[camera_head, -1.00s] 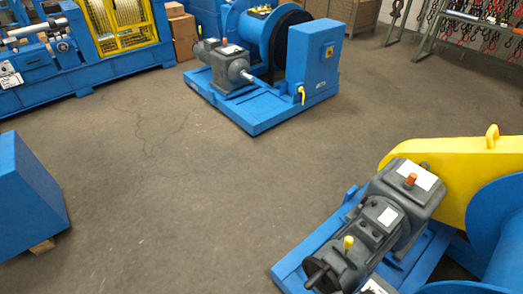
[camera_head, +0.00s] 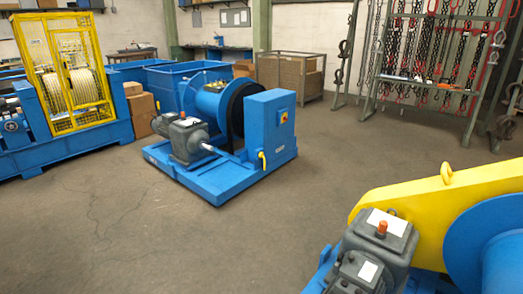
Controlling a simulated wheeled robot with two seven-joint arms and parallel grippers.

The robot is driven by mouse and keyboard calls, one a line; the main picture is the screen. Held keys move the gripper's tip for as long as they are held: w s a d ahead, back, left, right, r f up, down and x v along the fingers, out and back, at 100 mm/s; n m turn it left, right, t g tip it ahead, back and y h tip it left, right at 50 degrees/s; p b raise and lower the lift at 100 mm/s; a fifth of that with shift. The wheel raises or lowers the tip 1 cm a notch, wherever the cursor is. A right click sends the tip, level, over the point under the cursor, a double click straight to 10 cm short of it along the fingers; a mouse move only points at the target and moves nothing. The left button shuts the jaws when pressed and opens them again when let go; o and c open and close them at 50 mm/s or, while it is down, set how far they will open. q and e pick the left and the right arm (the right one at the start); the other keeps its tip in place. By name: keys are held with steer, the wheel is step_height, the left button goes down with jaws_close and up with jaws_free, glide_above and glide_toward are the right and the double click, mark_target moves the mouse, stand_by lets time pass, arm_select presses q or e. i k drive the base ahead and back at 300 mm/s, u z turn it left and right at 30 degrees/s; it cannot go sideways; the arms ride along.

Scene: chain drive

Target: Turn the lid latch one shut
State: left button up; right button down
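No lid latch can be made out in this view. A yellow guard (camera_head: 436,205) with a lifting eye on top covers the side of the near winch at the lower right. Its blue drum (camera_head: 490,245) is cut by the right edge. A grey gearbox (camera_head: 385,245) with a white label and an orange plug stands beside the guard. Neither of my grippers is in view.
A second winch on a blue base (camera_head: 205,185) stands mid-floor with a blue cabinet (camera_head: 270,127). A blue machine with a yellow cage (camera_head: 65,70) is at the left. A chain rack (camera_head: 435,60) stands at the back right. The floor (camera_head: 130,240) at the front left is clear.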

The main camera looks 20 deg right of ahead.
mark_target(339, 263)
steer(key=z, duration=1.35)
steer(key=k, duration=0.35)
steer(key=u, duration=1.9)
steer(key=i, duration=1.55)
steer(key=z, duration=1.2)
steer(key=i, duration=0.65)
steer(key=z, duration=0.8)
